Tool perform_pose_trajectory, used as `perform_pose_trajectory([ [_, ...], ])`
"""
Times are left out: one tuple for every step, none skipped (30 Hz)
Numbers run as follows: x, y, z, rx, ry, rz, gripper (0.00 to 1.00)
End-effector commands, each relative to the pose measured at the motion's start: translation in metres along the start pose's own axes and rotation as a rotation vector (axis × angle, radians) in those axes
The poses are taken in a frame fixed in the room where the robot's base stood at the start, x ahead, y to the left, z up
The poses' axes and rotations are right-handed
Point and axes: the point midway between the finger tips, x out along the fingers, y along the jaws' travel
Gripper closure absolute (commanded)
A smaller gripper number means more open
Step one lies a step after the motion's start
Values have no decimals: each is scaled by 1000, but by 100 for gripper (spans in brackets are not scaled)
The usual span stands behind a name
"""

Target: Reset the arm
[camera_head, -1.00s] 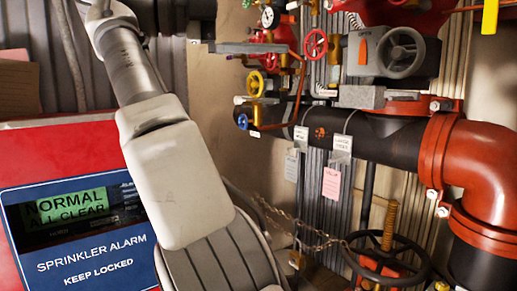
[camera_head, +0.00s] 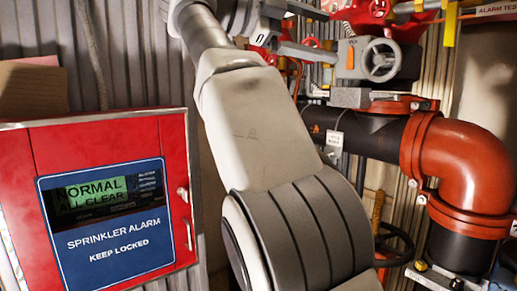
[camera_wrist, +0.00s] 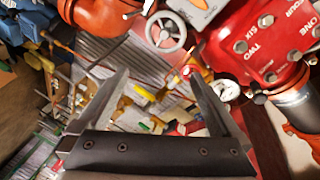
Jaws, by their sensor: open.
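My gripper (camera_wrist: 160,74) shows in the wrist view with its two dark fingers spread apart and nothing between them. Beyond the fingers are blurred pipes, valves and small coloured parts; I cannot tell how far off they are. In the head view my pale arm crosses the middle of the picture, from the lower right up to the top. It hides part of the wall and pipework behind it.
A red sprinkler alarm cabinet (camera_head: 95,137) reading "NORMAL ALL CLEAR" stands left of my arm. A red valve body (camera_wrist: 262,45) is close by in the wrist view.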

Motion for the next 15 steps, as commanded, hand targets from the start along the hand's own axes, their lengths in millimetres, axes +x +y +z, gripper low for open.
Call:
perform_pose_trajectory([
  [20,0,-2,-96,-35,25,0],
  [30,2,-1,-156,-61,36,0],
  [43,5,1,-238,-98,50,0],
  [52,9,2,-297,-128,60,0],
  [61,13,3,-357,-159,67,0],
  [72,20,5,-433,-202,77,0],
  [79,26,6,-490,-234,83,0],
  [85,32,7,-544,-269,85,0],
  [93,41,8,-615,-315,89,0],
  [98,48,8,-666,-350,91,0],
  [103,56,9,-718,-385,90,0],
  [108,67,10,-782,-435,87,0],
  [111,76,10,-829,-471,85,0],
  [113,84,10,-873,-508,78,0],
  [116,97,10,-931,-558,69,0],
])
